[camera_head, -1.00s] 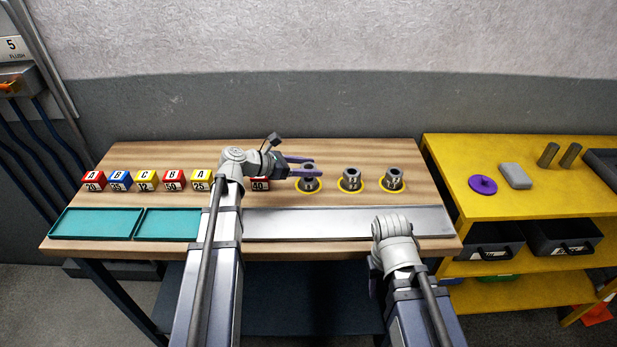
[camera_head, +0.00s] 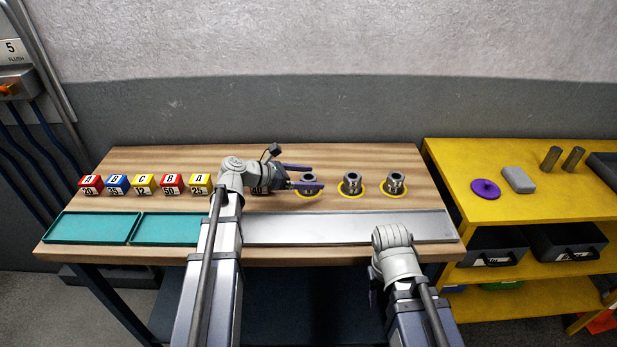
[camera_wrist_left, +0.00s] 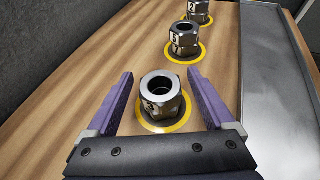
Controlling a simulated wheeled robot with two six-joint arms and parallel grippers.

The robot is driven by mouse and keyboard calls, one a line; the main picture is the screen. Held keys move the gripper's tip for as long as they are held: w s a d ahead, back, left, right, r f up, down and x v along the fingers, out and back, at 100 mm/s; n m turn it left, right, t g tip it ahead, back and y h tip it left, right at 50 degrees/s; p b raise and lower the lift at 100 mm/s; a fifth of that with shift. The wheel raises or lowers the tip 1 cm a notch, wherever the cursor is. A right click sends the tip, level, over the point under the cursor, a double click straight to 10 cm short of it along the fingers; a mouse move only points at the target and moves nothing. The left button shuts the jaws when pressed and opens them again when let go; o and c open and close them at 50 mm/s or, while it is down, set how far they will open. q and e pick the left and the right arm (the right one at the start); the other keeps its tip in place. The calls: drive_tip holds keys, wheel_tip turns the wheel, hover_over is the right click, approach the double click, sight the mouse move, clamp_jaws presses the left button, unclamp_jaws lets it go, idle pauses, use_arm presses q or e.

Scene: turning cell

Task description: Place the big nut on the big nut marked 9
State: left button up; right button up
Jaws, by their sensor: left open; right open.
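Three big grey steel nuts stand in yellow rings on the wooden bench. The left one (camera_head: 309,178) is between the open fingers of my left gripper (camera_head: 317,177). In the left wrist view this near nut (camera_wrist_left: 160,100) has a visible gap to each finger; its dark mark is hard to read.
Colored lettered blocks (camera_head: 143,184) line the bench to the left. Teal trays (camera_head: 92,228) and a bare metal strip (camera_head: 340,227) run along the front. A yellow shelf (camera_head: 520,207) at the right holds a purple knobbed disc (camera_head: 485,189), a grey block and dark cylinders.

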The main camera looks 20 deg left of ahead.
use_arm(q)
drive_tip(key=shift+r+p, duration=0.3)
drive_tip(key=shift+p, duration=0.05)
drive_tip(key=p+v, duration=0.4)
drive_tip(key=v, duration=0.6)
drive_tip(key=shift+s+a, duration=0.15)
drive_tip(key=shift+a, duration=0.1)
drive_tip(key=shift+s+a+r, duration=0.2)
drive_tip(key=shift+s+a, duration=0.2)
drive_tip(key=shift+a, duration=0.1)
drive_tip(key=shift+s, duration=0.1)
